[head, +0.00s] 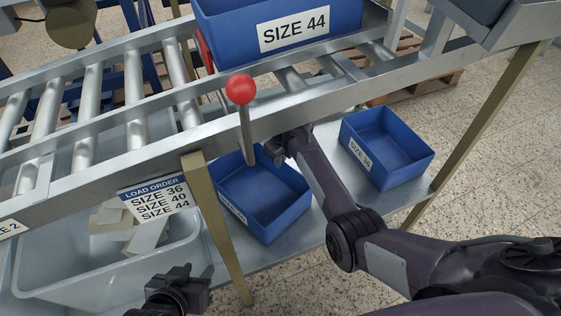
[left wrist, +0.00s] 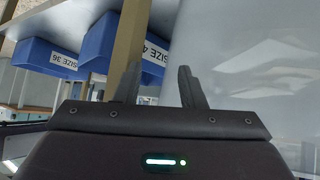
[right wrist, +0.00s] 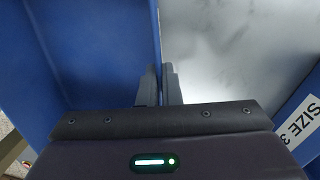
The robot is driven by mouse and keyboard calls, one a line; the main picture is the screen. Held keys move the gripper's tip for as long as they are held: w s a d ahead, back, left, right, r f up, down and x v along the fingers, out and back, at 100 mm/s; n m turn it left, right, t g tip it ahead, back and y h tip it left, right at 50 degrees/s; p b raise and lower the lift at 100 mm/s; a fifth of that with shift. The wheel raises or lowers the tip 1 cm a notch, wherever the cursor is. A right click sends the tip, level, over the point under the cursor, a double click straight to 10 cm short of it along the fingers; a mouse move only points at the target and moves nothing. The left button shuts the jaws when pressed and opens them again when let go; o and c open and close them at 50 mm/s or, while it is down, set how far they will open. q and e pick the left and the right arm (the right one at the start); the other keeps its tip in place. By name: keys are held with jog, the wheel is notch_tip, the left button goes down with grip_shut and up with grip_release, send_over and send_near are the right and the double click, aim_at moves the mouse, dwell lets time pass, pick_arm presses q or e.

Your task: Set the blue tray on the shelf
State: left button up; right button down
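A blue tray (head: 285,212) is at the lower metal shelf (head: 335,203), left of the blue SIZE 36 tray (head: 408,165). Its label reads SIZE 4 with the rest hidden in the left wrist view (left wrist: 150,72). My right gripper (head: 283,145) is at its back right rim; in the right wrist view the fingers (right wrist: 160,85) are closed on the tray's wall. I cannot tell whether its base touches the shelf. My left gripper (head: 188,275) is open and empty in front of the shelf, near the grey bin.
A blue SIZE 44 tray (head: 230,28) sits on the roller conveyor (head: 90,95) above. A red-knobbed lever (head: 240,90) stands near the held tray. A tan post (head: 215,225) is left of it. A grey bin (head: 35,275) holds pale blocks. The load order sign (head: 155,199) lists 36, 40, 44.

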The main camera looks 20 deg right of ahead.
jog(key=shift+f, duration=0.1)
pick_arm(q)
jog(key=shift+w+d+r, duration=0.1)
jog(key=shift+w+r, duration=0.2)
pick_arm(e)
jog(key=c, duration=2)
grip_release()
jog(key=shift+f, duration=0.15)
jog(key=o, duration=0.4)
